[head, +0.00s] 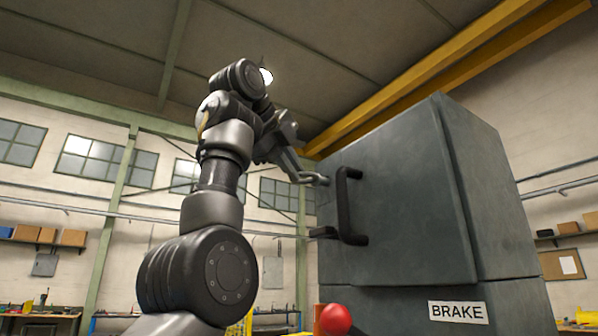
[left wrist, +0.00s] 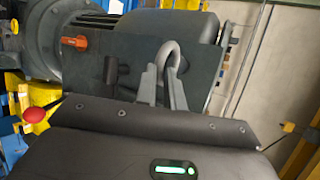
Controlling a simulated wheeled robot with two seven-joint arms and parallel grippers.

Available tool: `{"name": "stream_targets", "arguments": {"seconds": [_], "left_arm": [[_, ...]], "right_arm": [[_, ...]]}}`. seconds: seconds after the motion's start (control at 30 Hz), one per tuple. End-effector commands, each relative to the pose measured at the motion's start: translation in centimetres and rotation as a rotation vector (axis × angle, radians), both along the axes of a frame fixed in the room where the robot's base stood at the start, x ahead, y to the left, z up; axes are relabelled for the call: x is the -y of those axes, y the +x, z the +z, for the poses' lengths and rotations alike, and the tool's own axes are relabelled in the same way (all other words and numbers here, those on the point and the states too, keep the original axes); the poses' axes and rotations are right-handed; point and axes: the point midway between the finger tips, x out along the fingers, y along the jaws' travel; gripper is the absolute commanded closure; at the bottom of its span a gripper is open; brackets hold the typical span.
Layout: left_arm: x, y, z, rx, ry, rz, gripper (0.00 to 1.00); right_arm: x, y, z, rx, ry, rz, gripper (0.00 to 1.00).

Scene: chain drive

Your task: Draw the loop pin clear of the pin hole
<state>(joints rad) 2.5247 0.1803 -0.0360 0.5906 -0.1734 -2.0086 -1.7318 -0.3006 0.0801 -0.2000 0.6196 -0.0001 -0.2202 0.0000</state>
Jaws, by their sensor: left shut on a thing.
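The loop pin (left wrist: 172,50) shows in the left wrist view as a grey, rounded loop standing at the dark plate (left wrist: 140,62). My left gripper (left wrist: 163,74) is shut on the loop, its two grey fingers reaching up to the loop's lower part. In the head view my left gripper (head: 312,178) is at the left edge of the dark grey cabinet, near its black handle. The pin's shank and the pin hole are hidden, so I cannot tell how deep the pin sits. My right gripper is not in view.
The grey cabinet (head: 400,190) with a BRAKE label (head: 457,311) fills the right side. Its black handle (head: 350,205) juts out close to my gripper. A red ball knob (head: 335,318) is below. An orange pin (left wrist: 75,42) and a dark knob (left wrist: 110,75) are beside the loop.

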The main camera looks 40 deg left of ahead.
Motion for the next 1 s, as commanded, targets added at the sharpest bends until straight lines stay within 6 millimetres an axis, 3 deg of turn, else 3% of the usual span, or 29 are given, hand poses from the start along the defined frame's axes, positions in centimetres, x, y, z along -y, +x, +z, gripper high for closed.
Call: {"name": "stream_targets", "arguments": {"seconds": [1.0], "left_arm": [[-1.6,-5.3,0.0,0.002,0.001,0.0,1.0]], "right_arm": [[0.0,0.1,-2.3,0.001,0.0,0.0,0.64]]}}
